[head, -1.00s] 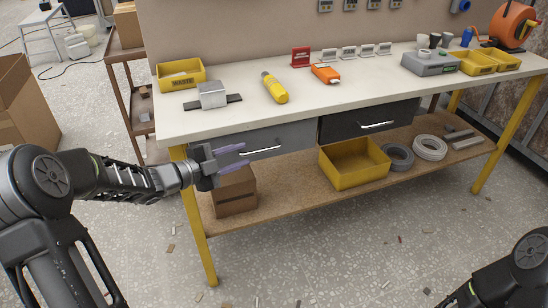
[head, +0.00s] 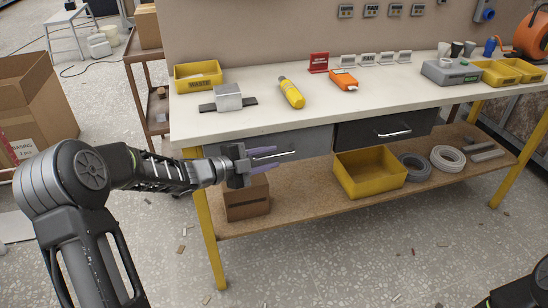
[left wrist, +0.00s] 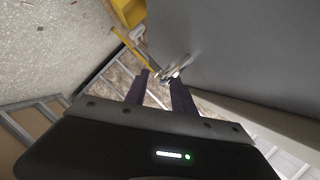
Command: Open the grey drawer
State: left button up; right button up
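The grey drawer (head: 312,141) is under the left part of the white workbench top and looks shut. Its silver bar handle (head: 287,154) is partly hidden behind my left gripper (head: 277,158). My left gripper is open, with two purple fingers pointing right along the drawer front, near the handle. In the left wrist view the fingers (left wrist: 160,86) are spread, and the handle (left wrist: 173,68) shows just beyond and between their tips. I cannot tell whether they touch it. My right gripper is out of view; only part of that arm shows at the bottom right.
A darker drawer (head: 385,131) is to the right of the grey one. A brown box (head: 246,202) and a yellow bin (head: 370,177) stand on the lower shelf. A yellow table leg (head: 211,240) is below my left wrist. A large cardboard box (head: 35,115) stands at the left.

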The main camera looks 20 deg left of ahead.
pick_arm(q)
jog(key=shift+x, duration=1.05)
jog(key=shift+c, duration=0.3)
grip_shut()
dwell(0.3)
